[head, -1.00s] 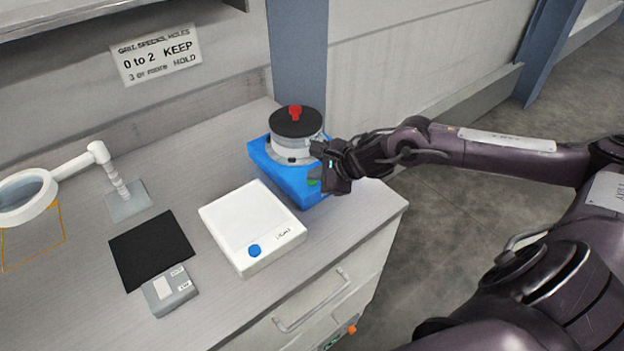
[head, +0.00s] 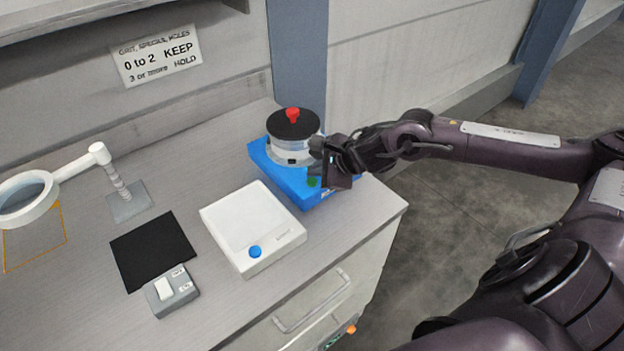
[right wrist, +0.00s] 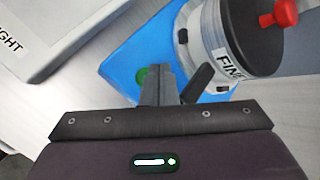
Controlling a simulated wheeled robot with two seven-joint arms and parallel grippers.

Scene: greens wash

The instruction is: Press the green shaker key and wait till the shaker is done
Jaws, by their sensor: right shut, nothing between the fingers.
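The shaker has a blue base (head: 283,181) at the back right of the bench. On it stands a pale round sieve stack with a black lid (head: 290,124) and a red knob (head: 292,114). The green key (head: 313,182) is on the base's front right; it also shows in the right wrist view (right wrist: 141,76), partly behind a finger. My right gripper (head: 322,161) is shut and empty, its fingertips close by the key; I cannot tell whether they touch it. In the right wrist view, the stack (right wrist: 205,45) stands just beyond the fingers. My left gripper is out of view.
A white light box (head: 238,222) with a blue button (head: 255,251) stands left of the shaker. Further left are a black mat (head: 152,250), a small grey switch box (head: 172,292) and a magnifier lamp (head: 40,200). A sign (head: 156,56) hangs behind.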

